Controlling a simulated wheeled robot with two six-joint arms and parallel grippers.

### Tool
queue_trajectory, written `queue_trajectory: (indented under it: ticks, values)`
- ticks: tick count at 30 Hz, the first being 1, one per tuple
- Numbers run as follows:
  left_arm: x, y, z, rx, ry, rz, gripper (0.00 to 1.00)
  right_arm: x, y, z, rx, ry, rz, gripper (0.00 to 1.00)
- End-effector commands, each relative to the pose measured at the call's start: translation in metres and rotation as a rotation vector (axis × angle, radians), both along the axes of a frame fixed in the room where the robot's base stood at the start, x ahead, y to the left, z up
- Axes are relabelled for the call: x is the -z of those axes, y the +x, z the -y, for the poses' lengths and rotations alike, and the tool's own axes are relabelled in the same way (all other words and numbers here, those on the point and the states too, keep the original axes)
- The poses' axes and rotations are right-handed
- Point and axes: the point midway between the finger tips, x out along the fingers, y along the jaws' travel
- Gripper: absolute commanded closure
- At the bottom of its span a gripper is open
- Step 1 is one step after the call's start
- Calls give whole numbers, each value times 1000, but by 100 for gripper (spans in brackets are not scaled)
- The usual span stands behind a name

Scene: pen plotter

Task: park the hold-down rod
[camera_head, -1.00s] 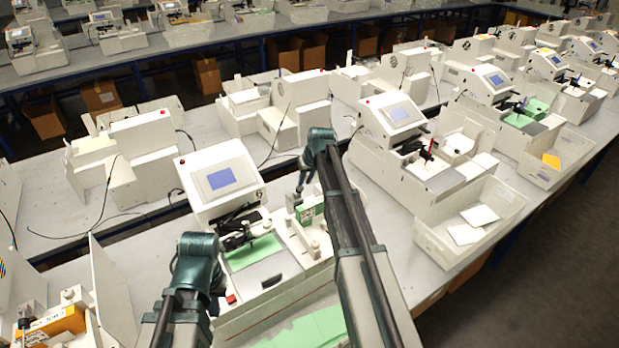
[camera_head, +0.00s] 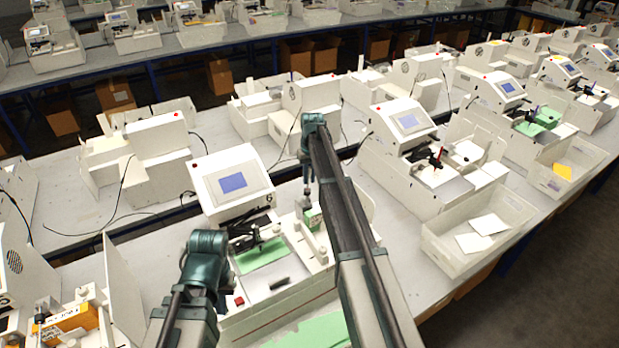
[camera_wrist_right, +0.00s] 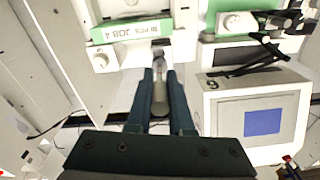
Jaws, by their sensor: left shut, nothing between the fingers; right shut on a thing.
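The pen plotter has a white console with a blue screen (camera_head: 232,184) and a bed with a green sheet (camera_head: 262,255). The green strip marked JOB 4 (camera_wrist_right: 132,32) lies just beyond the fingertips. Whether the rod touches anything below is unclear. My left arm's teal joint stands at the bed's front left; its gripper is hidden below it.
A white tray with paper (camera_head: 480,222) and another plotter (camera_head: 405,135) stand to the right. A white panel (camera_head: 122,295) and an orange box (camera_head: 78,322) are at the left. A small dark piece (camera_head: 280,283) lies at the bed's front.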

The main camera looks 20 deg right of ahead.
Motion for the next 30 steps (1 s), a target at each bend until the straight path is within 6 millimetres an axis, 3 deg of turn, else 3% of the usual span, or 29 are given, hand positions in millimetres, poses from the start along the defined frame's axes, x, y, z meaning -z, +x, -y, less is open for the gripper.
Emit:
queue_trajectory:
  ticks: [4, 5, 9, 20, 25, 30]
  values:
    - [0, 0, 0, 0, 0, 0, 100, 0, 0, -1, -1, 1, 0, 100]
    - [0, 0, 0, 0, 0, 0, 100, 0, 0, -1, -1, 1, 0, 75]
    - [0, 0, 0, 0, 0, 0, 100, 0, 0, -1, 0, 1, 0, 50]
    - [2, 0, 0, 0, 0, 0, 100, 2, -5, 0, 0, 6, 19, 50]
    - [13, 0, 0, 0, 0, 0, 100, 9, -28, 3, 2, 29, 136, 50]
    - [42, 0, 0, 0, 0, 0, 100, 25, -53, 7, 2, 67, 333, 50]
